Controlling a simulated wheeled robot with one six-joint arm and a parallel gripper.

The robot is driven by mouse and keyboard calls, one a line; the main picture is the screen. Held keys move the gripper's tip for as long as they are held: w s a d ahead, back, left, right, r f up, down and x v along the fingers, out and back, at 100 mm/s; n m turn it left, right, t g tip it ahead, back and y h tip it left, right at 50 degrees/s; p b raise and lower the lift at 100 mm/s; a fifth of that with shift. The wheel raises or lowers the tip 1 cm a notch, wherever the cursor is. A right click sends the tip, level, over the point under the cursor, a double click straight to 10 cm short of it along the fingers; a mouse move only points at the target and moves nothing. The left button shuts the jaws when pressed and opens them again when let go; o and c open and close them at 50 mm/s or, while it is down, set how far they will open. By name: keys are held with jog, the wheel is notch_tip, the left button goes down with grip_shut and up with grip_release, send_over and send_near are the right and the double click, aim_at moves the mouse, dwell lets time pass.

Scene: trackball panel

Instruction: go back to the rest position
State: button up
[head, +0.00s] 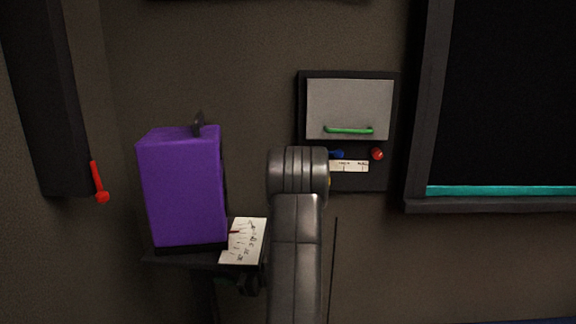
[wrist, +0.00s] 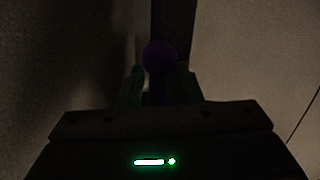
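My gripper (wrist: 160,75) shows in the dark wrist view, with its two greenish fingers apart. A round purple thing (wrist: 160,55) shows between and just beyond the fingertips, with a dim purple part below it. I cannot tell whether the fingers touch it or are clear of it.
A purple box (head: 182,190) stands on a small dark stand beside a paper sheet (head: 243,241). A wall panel (head: 348,108) has a green handle (head: 348,130), a blue knob (head: 336,154) and a red knob (head: 377,153). A red lever (head: 98,182) is at left.

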jog(key=shift+w+d+f+n+b, duration=0.15)
jog(key=shift+w+n+b, duration=0.3)
jog(key=shift+n+b, duration=0.8)
jog(key=shift+b, duration=0.3)
jog(key=shift+r+t, duration=0.25)
jog(key=shift+t, duration=0.05)
